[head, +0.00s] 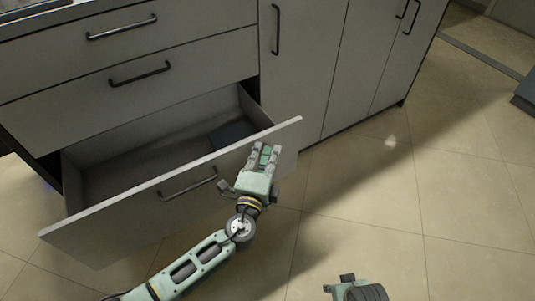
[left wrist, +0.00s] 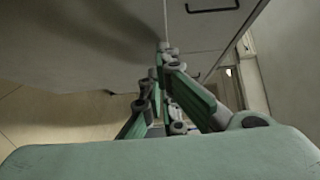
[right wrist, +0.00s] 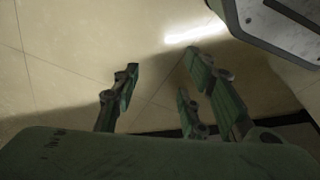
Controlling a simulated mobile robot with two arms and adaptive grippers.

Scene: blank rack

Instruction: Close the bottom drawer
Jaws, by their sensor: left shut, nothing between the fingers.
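The bottom drawer (head: 95,234) is pulled well out of the grey cabinet in the head view. Its front panel has a dark bar handle (head: 188,184), and a dark item (head: 230,132) lies inside near the back right. My left gripper (head: 264,152) is shut and empty at the right part of the drawer front, with its fingers close to the panel's top edge. In the left wrist view the fingers (left wrist: 165,55) come together close to a grey panel. I cannot tell if they touch it. My right gripper (right wrist: 160,80) has its fingers spread and empty above the floor.
Two closed drawers with handles (head: 140,73) sit above the open one. Closed cabinet doors (head: 300,60) stand to the right. The tiled floor (head: 440,190) is clear at the right, with a dark object (head: 525,92) at the far right edge.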

